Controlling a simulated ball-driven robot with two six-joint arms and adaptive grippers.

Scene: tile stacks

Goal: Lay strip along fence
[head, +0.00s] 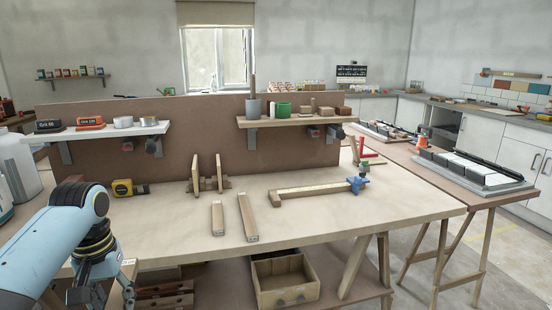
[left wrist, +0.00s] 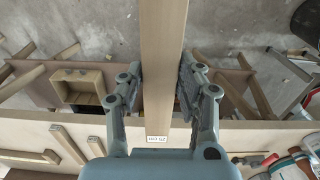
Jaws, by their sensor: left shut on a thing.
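A pale wooden strip (left wrist: 163,60) with a small white label at its near end runs between the fingers of my left gripper (left wrist: 160,85), which is shut on it. In the head view my left gripper (head: 95,280) is at the lower left, in front of the bench's front edge; part of the held strip (head: 124,280) shows beside it. A wooden bar (head: 310,189) with a short crosspiece at its left end, perhaps the fence, lies on the bench with a blue clamp (head: 357,185) at its right end. My right gripper is not in view.
Two labelled wooden strips (head: 217,218) (head: 247,217) lie on the bench (head: 340,228). A wooden rack (head: 208,183) and a yellow tape measure (head: 123,187) stand behind them. An open wooden box (head: 285,282) sits below. The bench's front right is clear.

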